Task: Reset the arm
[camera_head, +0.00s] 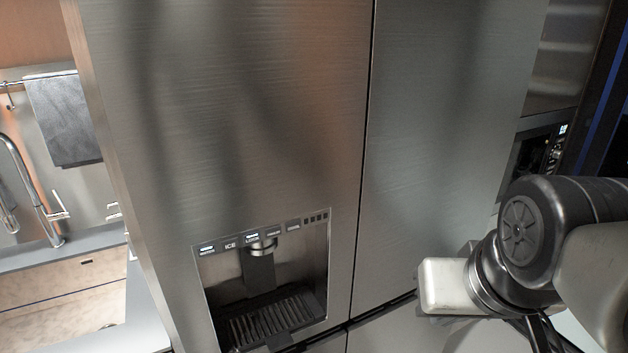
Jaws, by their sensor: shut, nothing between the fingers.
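My arm reaches in from the right edge, with dark round joints and a pale link. My gripper (443,287) shows as a white hand body at the arm's end, in front of the lower right door of a brushed-steel fridge (240,110). Its fingers are hard to make out from this angle. It is shut and holds nothing. I cannot tell whether it touches the door.
The fridge's left door has a water and ice dispenser (262,285). At the left are a sink (60,295), a chrome faucet (30,190) and a hanging dark towel (64,120). A built-in appliance (535,155) stands at the right, behind my arm.

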